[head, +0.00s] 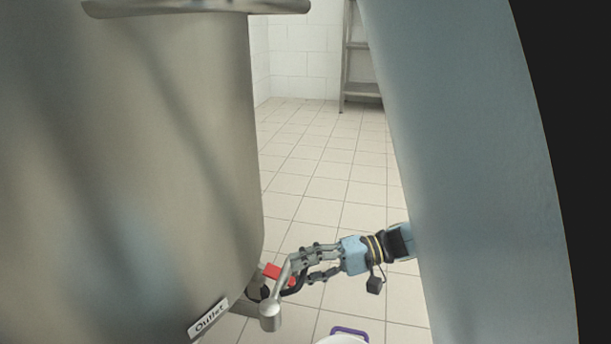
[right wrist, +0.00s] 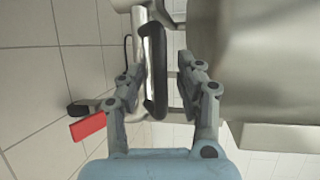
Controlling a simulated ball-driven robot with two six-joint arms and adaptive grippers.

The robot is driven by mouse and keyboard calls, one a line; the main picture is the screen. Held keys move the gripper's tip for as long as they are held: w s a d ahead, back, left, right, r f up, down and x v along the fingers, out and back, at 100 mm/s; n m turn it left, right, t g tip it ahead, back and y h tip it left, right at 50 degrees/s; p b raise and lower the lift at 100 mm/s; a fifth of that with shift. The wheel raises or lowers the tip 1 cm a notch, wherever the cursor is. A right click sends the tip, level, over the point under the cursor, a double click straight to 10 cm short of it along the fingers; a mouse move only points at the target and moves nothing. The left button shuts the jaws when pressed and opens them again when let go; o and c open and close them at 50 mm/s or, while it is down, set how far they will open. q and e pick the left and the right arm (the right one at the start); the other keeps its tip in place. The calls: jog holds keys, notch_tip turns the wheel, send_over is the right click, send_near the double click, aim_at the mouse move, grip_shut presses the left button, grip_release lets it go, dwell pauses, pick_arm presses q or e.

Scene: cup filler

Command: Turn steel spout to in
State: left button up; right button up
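The steel spout (head: 270,314) hangs at the lower front of the large steel tank, by the "Outlet" label (head: 208,318). Its pipe slants up to the right, with a black curved grip (head: 293,286) on it. My right gripper (head: 297,264) comes in from the right at the spout's upper part. In the right wrist view, the steel pipe and black grip (right wrist: 155,95) lie between the spread fingers (right wrist: 160,78). The fingers look open, with a gap beside the pipe; contact is unclear. My left gripper is not in view.
The large steel tank (head: 140,160) fills the left. A red lever (head: 271,270) sits beside the spout, and it also shows in the right wrist view (right wrist: 88,127). A pale bucket with a purple handle (head: 349,331) stands below. The tiled floor (head: 320,180) behind is clear to a shelf (head: 360,60).

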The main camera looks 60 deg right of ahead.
jog(key=v, duration=1.2)
